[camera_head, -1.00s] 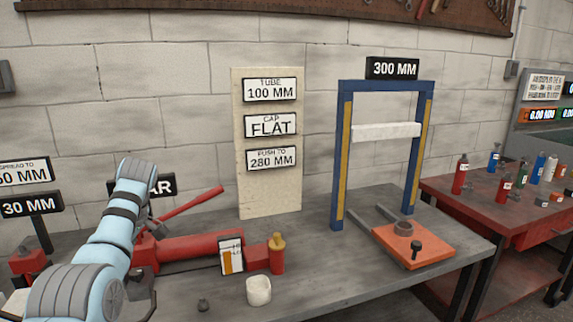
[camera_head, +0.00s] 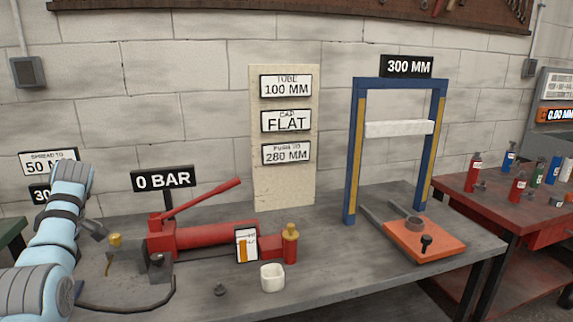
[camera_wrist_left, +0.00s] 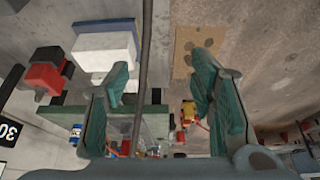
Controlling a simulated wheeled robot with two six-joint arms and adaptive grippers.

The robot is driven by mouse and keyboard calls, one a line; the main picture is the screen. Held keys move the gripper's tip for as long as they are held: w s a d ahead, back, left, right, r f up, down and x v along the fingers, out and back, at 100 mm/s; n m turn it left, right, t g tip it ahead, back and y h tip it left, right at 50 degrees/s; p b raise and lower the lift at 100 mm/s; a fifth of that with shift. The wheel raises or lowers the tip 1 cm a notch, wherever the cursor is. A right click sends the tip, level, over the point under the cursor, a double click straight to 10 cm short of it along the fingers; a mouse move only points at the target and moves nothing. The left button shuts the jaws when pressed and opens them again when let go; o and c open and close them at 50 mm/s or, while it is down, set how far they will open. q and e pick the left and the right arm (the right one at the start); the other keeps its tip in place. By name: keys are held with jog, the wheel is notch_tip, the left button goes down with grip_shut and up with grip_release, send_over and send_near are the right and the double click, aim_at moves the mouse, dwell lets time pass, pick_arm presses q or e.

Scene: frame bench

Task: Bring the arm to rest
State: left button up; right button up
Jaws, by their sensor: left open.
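My left arm (camera_head: 45,240) comes in at the left edge of the head view, raised and bent, left of the red pump. Its gripper is mostly hidden behind the arm there. In the left wrist view my left gripper (camera_wrist_left: 165,95) shows two teal fingers spread wide apart with nothing held between them. A dark cable or rod runs vertically in front of that view. My right gripper is in neither view.
A blue frame (camera_head: 354,150) and orange plate (camera_head: 425,240) stand right. A red table (camera_head: 500,215) holds bottles.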

pick_arm(q)
jog(key=s+a+r+n+g, duration=0.25)
jog(key=s+a+n, duration=0.25)
jog(key=s+a, duration=1.55)
jog(key=s+a+f+m+t+y, duration=0.1)
jog(key=a+f+m+y, duration=0.25)
jog(key=f+m, duration=0.55)
jog(key=s+a+f+m+t+y, duration=0.1)
jog(key=a+f+m+y, duration=0.35)
jog(key=f, duration=0.75)
jog(key=s+d+f+m+t+h, duration=0.25)
jog(key=s+f+m+t, duration=0.25)
jog(key=s+f+m, duration=1.1)
jog(key=s+d+f+g+h, duration=0.15)
jog(key=d+f+h, duration=0.35)
jog(key=d+f, duration=1.35)
jog(key=s+d+f+n+h, duration=0.15)
jog(key=d+f, duration=0.25)
jog(key=d, duration=1)
jog(key=s+d+f+n+h, duration=0.1)
jog(key=s+d+f+h, duration=0.15)
jog(key=d, duration=1.15)
jog(key=d+r+p, duration=0.4)
jog(key=r+p, duration=0.7)
jog(key=p, duration=0.1)
jog(key=shift+d, duration=0.2)
